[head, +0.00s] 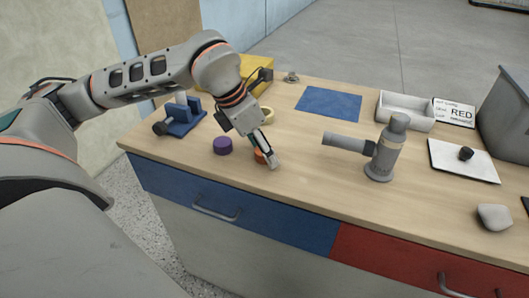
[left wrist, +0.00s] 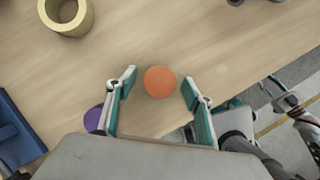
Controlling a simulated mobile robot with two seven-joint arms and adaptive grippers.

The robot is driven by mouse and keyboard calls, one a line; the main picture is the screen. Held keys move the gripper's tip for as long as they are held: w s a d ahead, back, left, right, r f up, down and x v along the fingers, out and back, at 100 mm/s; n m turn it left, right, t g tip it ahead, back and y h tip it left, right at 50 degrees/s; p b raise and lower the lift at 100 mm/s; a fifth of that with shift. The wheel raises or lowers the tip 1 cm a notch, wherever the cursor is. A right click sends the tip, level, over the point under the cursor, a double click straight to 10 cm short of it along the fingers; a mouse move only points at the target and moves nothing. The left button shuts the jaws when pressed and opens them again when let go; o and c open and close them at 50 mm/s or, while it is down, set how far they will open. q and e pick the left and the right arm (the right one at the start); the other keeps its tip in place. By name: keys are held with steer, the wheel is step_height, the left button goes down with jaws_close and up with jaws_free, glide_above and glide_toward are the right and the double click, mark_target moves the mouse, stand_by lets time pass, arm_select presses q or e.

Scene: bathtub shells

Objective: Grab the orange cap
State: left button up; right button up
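The orange cap (left wrist: 160,81) is a round disc lying on the wooden worktop. In the left wrist view it sits between the spread fingertips of my left gripper (left wrist: 158,84), with a gap on each side. In the head view the orange cap (head: 260,156) is partly hidden behind the fingers of my left gripper (head: 265,157). My left gripper is open and empty, pointing down over the cap.
A purple cap (head: 222,145) lies just left of the gripper. A yellow tape ring (head: 267,115) and a blue vise (head: 184,116) are behind it. A grey pipe-like fixture (head: 385,155) stands to the right. The worktop between is clear.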

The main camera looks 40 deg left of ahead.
arm_select(q)
steer(key=c, duration=0.7)
steer(key=shift+o, duration=0.2)
steer(key=shift+r, duration=0.1)
